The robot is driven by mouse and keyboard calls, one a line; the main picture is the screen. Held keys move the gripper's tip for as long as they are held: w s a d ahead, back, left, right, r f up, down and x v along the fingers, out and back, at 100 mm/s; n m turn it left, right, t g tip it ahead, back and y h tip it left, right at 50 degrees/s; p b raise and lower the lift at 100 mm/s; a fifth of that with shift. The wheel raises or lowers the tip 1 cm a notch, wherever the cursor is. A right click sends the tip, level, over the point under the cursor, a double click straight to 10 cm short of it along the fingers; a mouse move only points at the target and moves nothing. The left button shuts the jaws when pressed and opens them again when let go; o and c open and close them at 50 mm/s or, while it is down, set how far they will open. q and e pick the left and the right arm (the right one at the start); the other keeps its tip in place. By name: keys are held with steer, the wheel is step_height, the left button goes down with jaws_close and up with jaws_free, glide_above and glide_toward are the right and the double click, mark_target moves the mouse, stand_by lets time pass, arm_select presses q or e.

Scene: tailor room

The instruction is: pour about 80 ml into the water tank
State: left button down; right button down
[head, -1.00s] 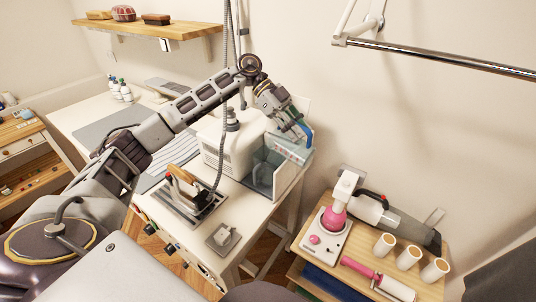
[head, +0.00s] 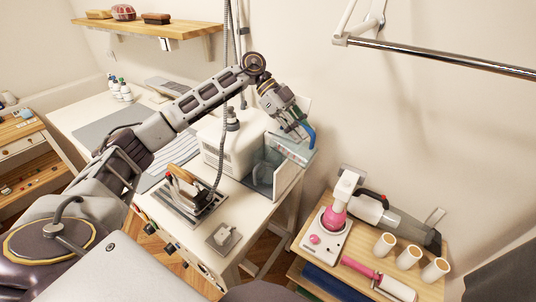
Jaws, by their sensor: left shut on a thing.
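The water tank (head: 262,178) is a clear, open-looking box on the side of the white steam station (head: 213,150) at the table's right end. My left gripper (head: 303,132) is above the tank's right side. It is shut on the blue handle of a clear jug (head: 291,148), which lies tilted over the tank's top. The jug's mouth and any water stream are too small to make out. The water level in the tank cannot be told. My right gripper is not in view.
An iron (head: 187,188) stands on its rest in front of the station, with a grey hose rising beside it. A metal rail (head: 440,58) hangs upper right.

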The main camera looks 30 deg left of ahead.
mark_target(312, 147)
arm_select(q)
steer(key=shift+s+d+y+p, duration=0.1)
steer(key=shift+d+y+p, duration=0.3)
steer(key=shift+d+y, duration=0.55)
steer(key=shift+d, duration=0.3)
steer(key=shift+f+p, duration=0.15)
steer(key=shift+p, duration=0.35)
steer(key=shift+d+f+y+p, duration=0.4)
steer(key=shift+f+y+p, duration=0.1)
steer(key=shift+p, duration=0.45)
steer(key=shift+s+d+t+y+p, duration=0.1)
steer(key=shift+d+t+y+p, duration=0.3)
steer(key=shift+p, duration=0.3)
steer(key=shift+f+y+p, duration=0.2)
steer(key=shift+y+p, duration=0.15)
steer(key=shift+p, duration=0.1)
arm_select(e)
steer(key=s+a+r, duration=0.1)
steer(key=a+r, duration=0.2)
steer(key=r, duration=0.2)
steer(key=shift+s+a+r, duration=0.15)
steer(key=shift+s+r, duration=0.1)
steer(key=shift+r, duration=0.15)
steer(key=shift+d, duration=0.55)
arm_select(q)
steer(key=shift+d, duration=0.1)
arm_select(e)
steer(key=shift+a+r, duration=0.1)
